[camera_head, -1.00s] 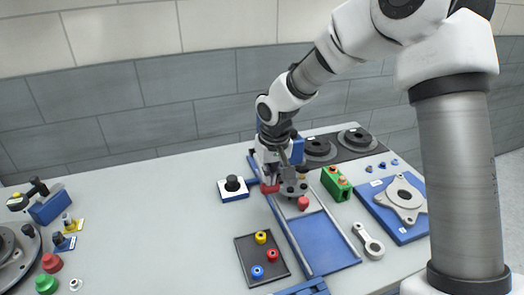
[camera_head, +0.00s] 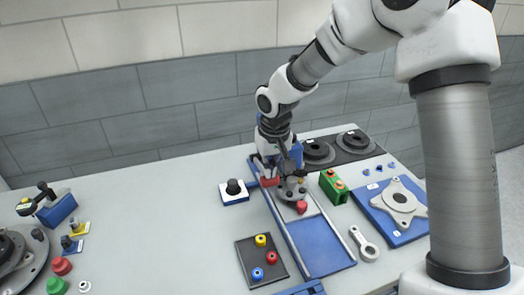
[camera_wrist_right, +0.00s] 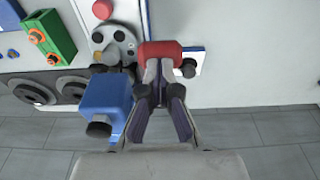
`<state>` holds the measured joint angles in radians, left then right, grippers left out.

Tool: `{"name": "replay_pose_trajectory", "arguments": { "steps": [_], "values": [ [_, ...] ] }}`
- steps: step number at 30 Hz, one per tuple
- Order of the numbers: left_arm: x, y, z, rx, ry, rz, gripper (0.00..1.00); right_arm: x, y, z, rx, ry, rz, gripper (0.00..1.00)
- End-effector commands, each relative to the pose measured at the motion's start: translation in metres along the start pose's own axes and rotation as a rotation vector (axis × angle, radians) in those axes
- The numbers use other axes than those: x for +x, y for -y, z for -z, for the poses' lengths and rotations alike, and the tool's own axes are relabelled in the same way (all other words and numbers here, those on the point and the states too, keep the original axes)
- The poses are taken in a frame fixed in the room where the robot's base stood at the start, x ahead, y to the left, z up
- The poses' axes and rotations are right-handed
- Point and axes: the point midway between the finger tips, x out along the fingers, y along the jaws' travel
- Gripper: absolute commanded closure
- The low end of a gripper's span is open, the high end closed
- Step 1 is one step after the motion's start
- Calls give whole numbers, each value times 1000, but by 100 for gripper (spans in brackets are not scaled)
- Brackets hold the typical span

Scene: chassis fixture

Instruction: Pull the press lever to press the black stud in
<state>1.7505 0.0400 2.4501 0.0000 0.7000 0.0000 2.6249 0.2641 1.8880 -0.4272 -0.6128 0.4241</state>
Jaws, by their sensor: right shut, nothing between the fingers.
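The blue press body (camera_wrist_right: 105,105) with a black cap stands close beside my right gripper in the wrist view; in the head view it is mostly hidden behind my arm. A red block (camera_wrist_right: 160,50), which looks like the lever's grip, lies at my right fingertips and also shows in the head view (camera_head: 269,181). My right gripper (camera_wrist_right: 158,75) is shut with nothing between its fingers, its tips at the red block's near edge. A grey round part (camera_wrist_right: 114,44) lies next to the press. I cannot single out the black stud on it. My left gripper is out of view.
A black knob on a blue-and-white plate (camera_head: 235,198) stands left of the press. A green block (camera_head: 334,186), a blue plate with a grey flange (camera_head: 402,200) and black discs lie to the right. A dark tray (camera_head: 253,272) is in front. The table's left middle is clear.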

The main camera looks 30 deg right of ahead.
Motion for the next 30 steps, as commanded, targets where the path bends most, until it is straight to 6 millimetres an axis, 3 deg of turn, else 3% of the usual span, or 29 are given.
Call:
{"name": "replay_pose_trajectory", "arguments": {
  "steps": [21,30],
  "values": [
    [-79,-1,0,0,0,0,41,-79,1,24,0,0,0,100],
    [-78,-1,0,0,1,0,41,-78,1,24,0,-1,0,100]
  ]
}}
